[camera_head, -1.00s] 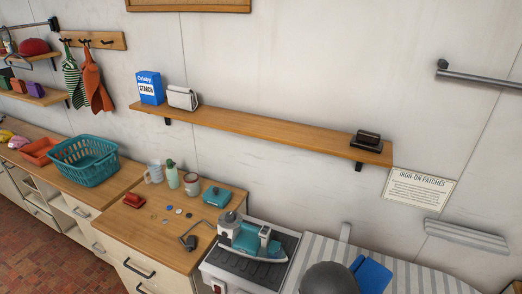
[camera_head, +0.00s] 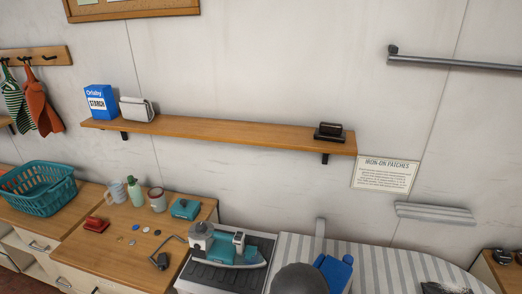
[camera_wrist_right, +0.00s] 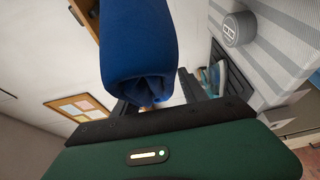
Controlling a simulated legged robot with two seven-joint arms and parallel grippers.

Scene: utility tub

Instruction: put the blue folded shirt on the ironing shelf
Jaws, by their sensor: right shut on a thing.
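The blue folded shirt (camera_head: 335,272) is at the bottom of the head view, in front of the striped ironing board. It fills the upper middle of the right wrist view (camera_wrist_right: 140,45). My right gripper (camera_wrist_right: 158,100) is shut on the shirt, with its dark fingers partly hidden behind the cloth. The wall shelf (camera_head: 225,134) is above and beyond the shirt, and the two are apart. My left gripper is in neither view.
A blue starch box (camera_head: 100,102) and a white item (camera_head: 136,109) stand at the shelf's left end. A dark object (camera_head: 329,131) sits near its right end. The shelf between is clear. Below are an iron (camera_head: 222,246) and the striped ironing board (camera_head: 390,262).

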